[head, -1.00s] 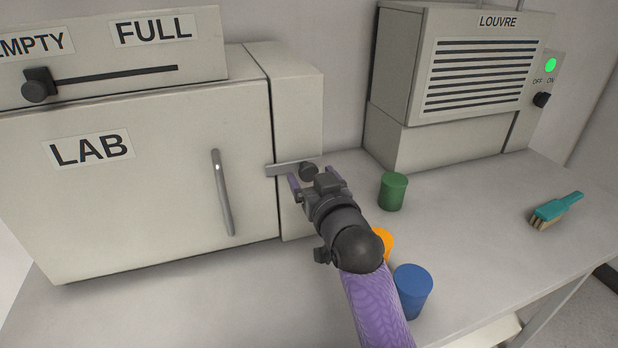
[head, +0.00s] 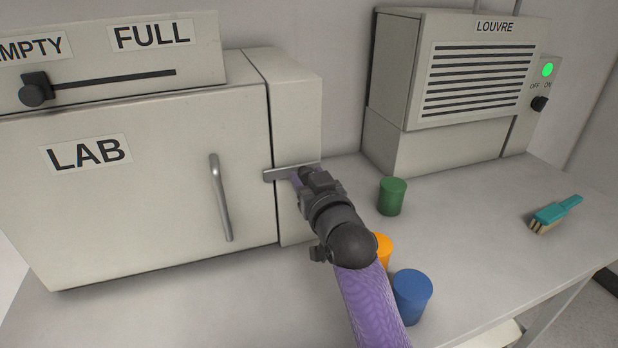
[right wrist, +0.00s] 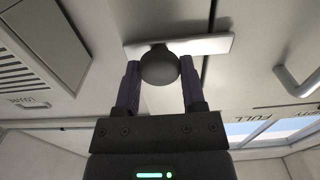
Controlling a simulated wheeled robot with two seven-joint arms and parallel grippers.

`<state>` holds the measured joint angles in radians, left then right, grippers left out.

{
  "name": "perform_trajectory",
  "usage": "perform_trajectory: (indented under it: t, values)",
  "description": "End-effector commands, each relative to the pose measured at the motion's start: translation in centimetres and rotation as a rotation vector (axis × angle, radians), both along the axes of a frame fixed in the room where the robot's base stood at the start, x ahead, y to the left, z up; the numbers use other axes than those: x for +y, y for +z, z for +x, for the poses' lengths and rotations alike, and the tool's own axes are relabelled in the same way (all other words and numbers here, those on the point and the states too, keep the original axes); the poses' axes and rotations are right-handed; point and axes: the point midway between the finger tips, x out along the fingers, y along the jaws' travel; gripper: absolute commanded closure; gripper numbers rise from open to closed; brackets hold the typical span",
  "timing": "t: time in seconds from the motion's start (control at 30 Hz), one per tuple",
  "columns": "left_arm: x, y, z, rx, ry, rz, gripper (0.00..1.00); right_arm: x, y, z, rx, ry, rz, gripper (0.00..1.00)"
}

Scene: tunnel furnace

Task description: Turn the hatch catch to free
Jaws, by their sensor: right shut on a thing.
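The hatch catch (head: 284,174) is a flat grey bar with a dark round knob, lying near level across the seam between the LAB door (head: 150,190) and the panel to its right. My right gripper (head: 305,178) is at the catch, its arm coming up from below. In the right wrist view the two purple fingers stand on either side of the round knob (right wrist: 160,67) and are shut on it, with the catch bar (right wrist: 212,45) behind. In the head view the gripper hides most of the knob. My left gripper is not in view.
Green (head: 391,196), orange (head: 383,246) and blue (head: 411,296) cylinders stand on the table right of my right arm. The door handle (head: 220,197) is left of the catch. A louvre unit (head: 470,90) stands behind, and a teal brush (head: 556,213) lies at right.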

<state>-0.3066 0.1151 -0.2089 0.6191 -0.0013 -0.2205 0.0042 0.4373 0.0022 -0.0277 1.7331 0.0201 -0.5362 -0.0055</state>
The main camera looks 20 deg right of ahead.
Motion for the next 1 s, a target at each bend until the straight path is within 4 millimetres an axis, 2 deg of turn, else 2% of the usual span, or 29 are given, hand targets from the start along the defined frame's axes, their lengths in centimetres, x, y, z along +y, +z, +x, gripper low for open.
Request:
perform_trajectory:
  t: [0.27, 0.47, 1.0]
  values:
    - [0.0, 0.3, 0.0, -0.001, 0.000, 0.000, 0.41, 0.0, 0.1, 0.0, 0.000, 0.000, -0.016, 1.00]
    - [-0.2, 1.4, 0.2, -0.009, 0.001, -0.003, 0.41, 0.0, 0.3, 0.0, -0.002, 0.000, -0.099, 1.00]
    - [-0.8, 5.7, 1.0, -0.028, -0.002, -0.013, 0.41, 0.1, 0.3, 0.0, -0.020, 0.000, -0.583, 1.00]
